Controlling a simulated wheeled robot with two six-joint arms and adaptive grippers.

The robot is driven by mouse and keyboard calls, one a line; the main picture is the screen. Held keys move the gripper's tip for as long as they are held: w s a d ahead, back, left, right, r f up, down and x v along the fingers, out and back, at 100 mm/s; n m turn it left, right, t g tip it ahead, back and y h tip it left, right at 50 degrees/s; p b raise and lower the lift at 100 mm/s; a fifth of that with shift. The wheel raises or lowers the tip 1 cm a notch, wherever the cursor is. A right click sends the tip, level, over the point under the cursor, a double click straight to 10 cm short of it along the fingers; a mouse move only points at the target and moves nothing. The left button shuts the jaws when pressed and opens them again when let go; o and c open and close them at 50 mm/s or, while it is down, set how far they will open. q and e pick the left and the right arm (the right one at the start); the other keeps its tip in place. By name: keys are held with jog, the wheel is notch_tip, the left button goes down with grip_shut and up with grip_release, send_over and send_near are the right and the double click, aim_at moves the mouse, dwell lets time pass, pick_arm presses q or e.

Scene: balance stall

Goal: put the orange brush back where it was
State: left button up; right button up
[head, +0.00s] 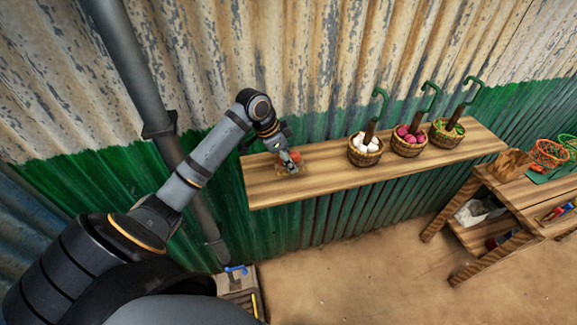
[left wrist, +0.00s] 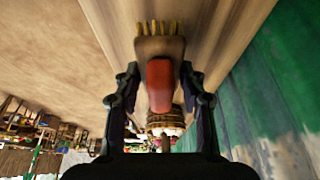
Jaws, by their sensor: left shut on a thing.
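The orange brush (left wrist: 160,85) is between the fingers of my left gripper (left wrist: 160,105) in the left wrist view. It has an orange-red grip, a wooden block and yellowish bristles pointing away from the gripper. In the head view my left gripper (head: 288,160) is at the left end of the long wooden shelf (head: 330,180), shut on the brush. A bit of orange shows beside the fingers there. I cannot tell whether the bristles touch the shelf. My right gripper is not in view.
Baskets with green-hooked posts stand along the shelf: white items (head: 365,150), magenta items (head: 408,142) and green-red items (head: 447,131). The shelf between gripper and white basket is bare. A corrugated wall (head: 330,60) rises behind. A lower wooden table (head: 540,195) stands right.

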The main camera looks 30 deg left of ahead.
pick_arm(q)
notch_tip(320, 180, down, 3)
jog(key=shift+r+p, duration=0.2)
jog(key=shift+p, duration=0.45)
jog(key=shift+f, duration=0.3)
jog(key=shift+c, duration=0.5)
jog(key=o, duration=1.1)
jog(key=shift+a, duration=0.1)
jog(key=b+v, duration=0.2)
jog(key=v, duration=1)
